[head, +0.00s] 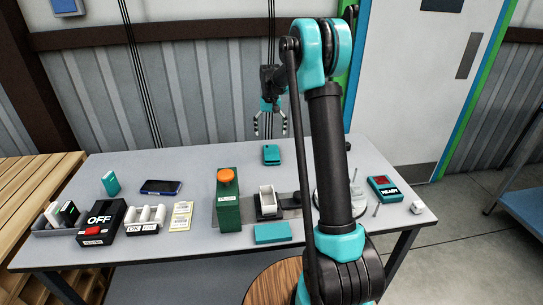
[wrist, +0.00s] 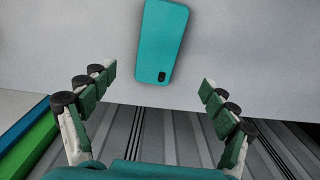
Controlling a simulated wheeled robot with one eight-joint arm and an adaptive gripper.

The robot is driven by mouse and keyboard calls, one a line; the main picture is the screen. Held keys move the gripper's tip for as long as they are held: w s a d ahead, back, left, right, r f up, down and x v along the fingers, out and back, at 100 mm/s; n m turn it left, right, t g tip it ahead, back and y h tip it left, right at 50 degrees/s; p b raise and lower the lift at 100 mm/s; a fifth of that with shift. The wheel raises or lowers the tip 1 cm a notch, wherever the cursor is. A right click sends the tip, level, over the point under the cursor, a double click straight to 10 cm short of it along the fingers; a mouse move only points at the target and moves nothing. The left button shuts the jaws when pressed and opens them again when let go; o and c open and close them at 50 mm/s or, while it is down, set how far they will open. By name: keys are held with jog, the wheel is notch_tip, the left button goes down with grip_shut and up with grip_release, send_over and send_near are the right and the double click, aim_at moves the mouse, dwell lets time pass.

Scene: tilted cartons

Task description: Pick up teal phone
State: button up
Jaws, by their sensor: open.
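The teal phone (head: 271,154) lies flat on the grey table near its far edge, back side up.
A green box with an orange knob (head: 228,195), a white-topped holder (head: 267,200) and a flat teal box (head: 272,232) stand nearer. A teal carton (head: 110,183) and a dark phone (head: 161,187) are left. A corrugated wall (head: 200,90) rises behind the table (head: 330,160).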

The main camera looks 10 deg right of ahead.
send_over(271, 152)
jog(key=f, duration=0.4)
jog(key=shift+w+f, duration=0.1)
jog(key=shift+w, duration=0.15)
jog(key=shift+s+d+f, duration=0.1)
jog(key=shift+s+f, duration=0.1)
jog(key=shift+f, duration=1.1)
jog(key=shift+s+f, duration=0.15)
jog(key=shift+f, duration=1.15)
jog(key=shift+c, duration=0.3)
jog(key=c, duration=1.3)
jog(key=shift+r, duration=0.1)
jog(key=shift+c, duration=0.2)
